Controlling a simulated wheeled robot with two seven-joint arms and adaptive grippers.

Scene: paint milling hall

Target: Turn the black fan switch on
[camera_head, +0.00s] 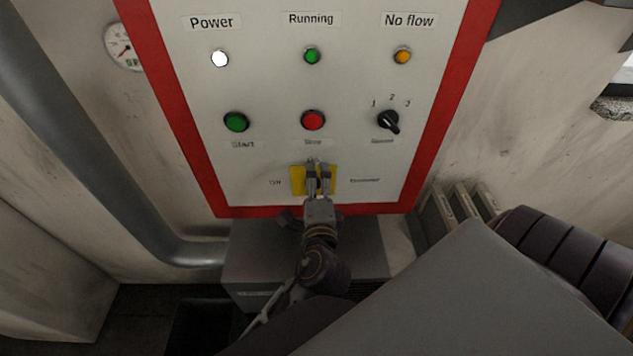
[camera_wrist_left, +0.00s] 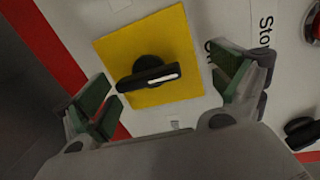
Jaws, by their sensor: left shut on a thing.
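The black fan switch (camera_wrist_left: 150,77) is a rotary knob with a white line on its bar handle, mounted on a yellow square plate (camera_wrist_left: 107,53). In the left wrist view the handle lies nearly level, its white line toward the picture's right. In the head view the plate (camera_head: 297,181) sits low on the panel, and my gripper hides the switch. My left gripper (camera_head: 318,164) reaches up to the plate. In the wrist view its green-padded fingers (camera_wrist_left: 168,86) stand on either side of the switch, shut on it; the exact contact is hard to see. My right gripper is not in view.
The red-framed white panel (camera_head: 270,85) carries a green Start button (camera_head: 236,122), a red button (camera_head: 313,120) and a black three-position selector (camera_head: 388,121) above the switch. The white Power lamp (camera_head: 220,58) looks lit. A grey box (camera_head: 250,255) is below the panel.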

